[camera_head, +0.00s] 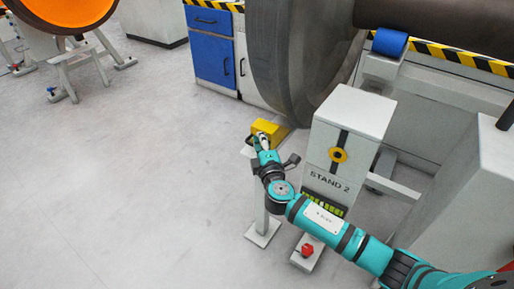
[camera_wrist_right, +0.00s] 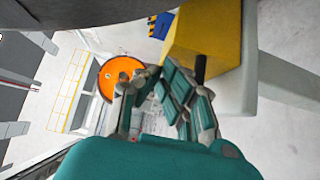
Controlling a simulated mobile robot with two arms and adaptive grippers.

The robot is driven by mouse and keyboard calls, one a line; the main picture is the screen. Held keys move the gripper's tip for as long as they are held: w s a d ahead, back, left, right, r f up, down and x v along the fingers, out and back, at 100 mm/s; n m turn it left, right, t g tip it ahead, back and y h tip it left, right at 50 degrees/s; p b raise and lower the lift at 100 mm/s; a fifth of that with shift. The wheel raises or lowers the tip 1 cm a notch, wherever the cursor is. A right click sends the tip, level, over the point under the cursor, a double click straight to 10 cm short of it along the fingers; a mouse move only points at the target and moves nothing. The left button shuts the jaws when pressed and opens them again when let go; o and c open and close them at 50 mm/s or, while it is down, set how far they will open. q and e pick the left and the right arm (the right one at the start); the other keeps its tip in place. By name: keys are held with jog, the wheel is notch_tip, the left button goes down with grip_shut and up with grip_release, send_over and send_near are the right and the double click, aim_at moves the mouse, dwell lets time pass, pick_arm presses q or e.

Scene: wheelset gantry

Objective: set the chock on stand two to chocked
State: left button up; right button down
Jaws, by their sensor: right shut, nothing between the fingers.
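The yellow chock (camera_head: 270,131) sits low by the foot of the big grey wheel (camera_head: 290,70), beside the post marked STAND 2 (camera_head: 330,184). My right gripper (camera_head: 261,141) is shut and empty at the chock's near side; I cannot tell whether they touch. In the right wrist view the chock (camera_wrist_right: 212,38) is a large yellow block to the upper right of my right gripper's fingers (camera_wrist_right: 152,84), with a dark rod or handle on its side. My left gripper is not in view.
A red button (camera_head: 307,249) on a low block stands below the stand post. A blue cabinet (camera_head: 212,58) stands behind the wheel. An orange wheel (camera_head: 65,12) is at the far upper left. The floor on the left is clear.

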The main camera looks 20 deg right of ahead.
aim_at(267, 133)
jog(key=shift+w+d, duration=0.15)
jog(key=shift+w+d+f, duration=0.1)
jog(key=shift+w+d, duration=0.15)
jog(key=shift+d, duration=0.05)
jog(key=shift+w+d+b, duration=0.5)
jog(key=shift+w+d, duration=0.3)
jog(key=shift+d, duration=0.2)
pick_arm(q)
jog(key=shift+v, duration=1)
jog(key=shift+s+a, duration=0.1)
